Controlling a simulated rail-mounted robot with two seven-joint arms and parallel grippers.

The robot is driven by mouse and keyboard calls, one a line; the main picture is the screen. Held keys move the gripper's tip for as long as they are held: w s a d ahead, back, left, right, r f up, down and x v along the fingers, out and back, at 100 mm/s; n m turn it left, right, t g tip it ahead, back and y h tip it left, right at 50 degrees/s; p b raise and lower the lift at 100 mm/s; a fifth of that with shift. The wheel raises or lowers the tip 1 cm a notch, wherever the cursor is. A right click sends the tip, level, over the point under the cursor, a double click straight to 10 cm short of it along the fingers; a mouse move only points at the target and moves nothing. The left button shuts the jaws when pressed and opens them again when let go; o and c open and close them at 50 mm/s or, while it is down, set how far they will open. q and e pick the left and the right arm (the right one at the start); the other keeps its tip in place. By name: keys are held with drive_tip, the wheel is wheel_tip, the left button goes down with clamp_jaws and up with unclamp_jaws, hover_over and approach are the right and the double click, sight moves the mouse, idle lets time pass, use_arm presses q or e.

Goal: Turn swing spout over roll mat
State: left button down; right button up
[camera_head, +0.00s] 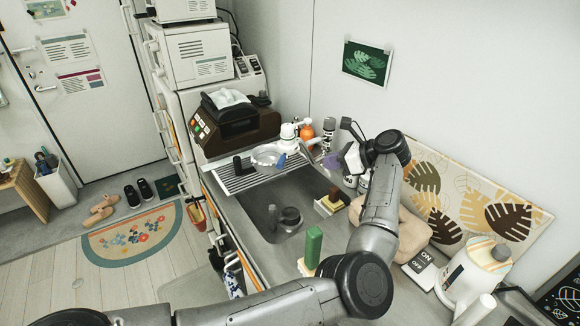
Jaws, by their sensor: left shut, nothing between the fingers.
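The slatted roll mat (240,181) lies across the far end of the steel sink (254,212). A clear round dish (266,155) and a small black item sit on it. I cannot clearly make out the swing spout; the area behind the sink on the right is partly hidden by my left arm and gripper. My left gripper (339,164) is shut and empty, at the wall side of the sink, to the right of the mat and apart from it. What its fingertips touch, if anything, is too small to tell. My right gripper is not in view.
An orange bottle (306,132) and other small bottles stand behind the sink. A caddy (329,203) sits at the sink's right edge. A white kettle (474,272) stands at the right. A brown machine (233,128) stands beyond the mat.

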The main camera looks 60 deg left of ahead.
use_arm(q)
drive_tip(key=r+p+x, duration=0.1)
drive_tip(key=p+x, duration=0.3)
drive_tip(key=x, duration=1)
drive_tip(key=shift+s+a+n, duration=0.15)
drive_tip(key=shift+s+n, duration=0.1)
drive_tip(key=shift+n, duration=0.15)
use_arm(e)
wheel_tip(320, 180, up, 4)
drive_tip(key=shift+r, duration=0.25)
use_arm(q)
drive_tip(key=shift+a, duration=0.1)
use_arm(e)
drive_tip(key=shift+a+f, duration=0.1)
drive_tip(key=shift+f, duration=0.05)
